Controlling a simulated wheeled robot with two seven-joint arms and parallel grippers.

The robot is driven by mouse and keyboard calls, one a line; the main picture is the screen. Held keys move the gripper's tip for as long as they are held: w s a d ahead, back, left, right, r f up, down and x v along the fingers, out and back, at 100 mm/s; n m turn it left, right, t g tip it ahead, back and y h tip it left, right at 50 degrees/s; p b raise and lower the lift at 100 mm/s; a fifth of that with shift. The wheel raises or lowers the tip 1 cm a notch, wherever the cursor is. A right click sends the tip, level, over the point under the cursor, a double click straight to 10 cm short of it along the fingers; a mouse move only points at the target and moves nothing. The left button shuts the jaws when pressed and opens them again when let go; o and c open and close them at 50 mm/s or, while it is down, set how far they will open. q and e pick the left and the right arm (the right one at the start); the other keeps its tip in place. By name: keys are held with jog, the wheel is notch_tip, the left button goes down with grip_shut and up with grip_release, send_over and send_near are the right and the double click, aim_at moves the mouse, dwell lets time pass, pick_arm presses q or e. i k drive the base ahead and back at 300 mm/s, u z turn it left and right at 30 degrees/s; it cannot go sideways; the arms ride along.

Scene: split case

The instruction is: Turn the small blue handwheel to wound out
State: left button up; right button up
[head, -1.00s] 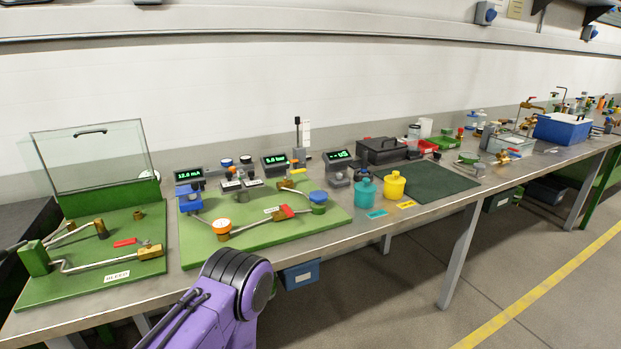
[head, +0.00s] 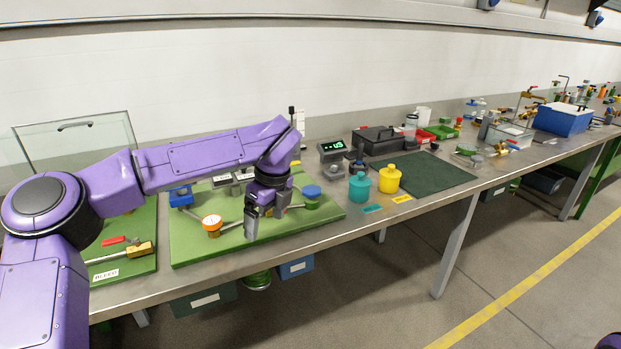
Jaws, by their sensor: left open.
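A round blue handwheel (head: 311,191) sits on a green body at the right end of the green board (head: 215,249) on the bench. How far it is turned cannot be read at this size. My left gripper (head: 266,229) points down over the front of the board, left of the handwheel and apart from it. Its two grey fingers are spread with nothing between them. My left arm hides part of the board and the displays behind it. My right gripper is not in view.
An orange-rimmed gauge (head: 212,224) stands left of the gripper. A lit display (head: 333,148) stands behind the handwheel. A teal container (head: 359,187) and a yellow container (head: 389,179) stand to its right. The dark green mat (head: 436,176) is clear.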

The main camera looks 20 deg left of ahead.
aim_at(312, 191)
jog(key=i, duration=0.85)
jog(key=z, duration=0.05)
